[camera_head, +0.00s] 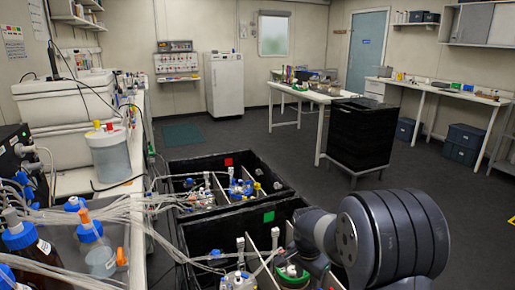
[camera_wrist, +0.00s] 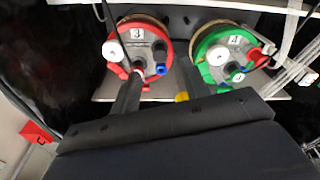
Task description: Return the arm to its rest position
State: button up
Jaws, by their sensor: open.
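My arm reaches down at the lower right of the head view, over the near black shaker box (camera_head: 205,238) with a green square marker. My gripper (camera_wrist: 158,88) is open in the wrist view, with two dark fingers and nothing seen between them. Ahead of the fingers stand a red-lidded vessel (camera_wrist: 122,36) marked 3 and a green-lidded vessel (camera_wrist: 212,38) with a number label. I cannot tell whether the fingers touch either lid. In the head view a green-rimmed vessel (camera_head: 291,281) shows beside my arm.
A second black box (camera_head: 262,172) with a red marker and vessels lies behind the near one. Tubing runs from the left bench (camera_head: 135,150) into both boxes. A black cabinet (camera_head: 360,135) stands behind my arm. The floor (camera_head: 440,190) at right is clear.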

aim_at(307, 289)
jog(key=shift+w+d+f, duration=0.15)
jog(key=shift+f, duration=1.15)
jog(key=shift+w+d+f, duration=0.1)
jog(key=shift+f, duration=1.2)
jog(key=shift+f, duration=0.15)
jog(key=shift+f, duration=0.15)
notch_tip(307, 289, up, 10)
jog(key=a, duration=0.1)
jog(key=f, duration=0.7)
jog(key=d+f, duration=0.1)
jog(key=f, duration=0.2)
jog(key=shift+f, duration=0.15)
notch_tip(307, 289, up, 7)
jog(key=p, duration=0.5)
jog(key=shift+f+b, duration=0.15)
jog(key=shift+b, duration=0.15)
jog(key=shift+s+n, duration=0.1)
jog(key=shift+n, duration=0.3)
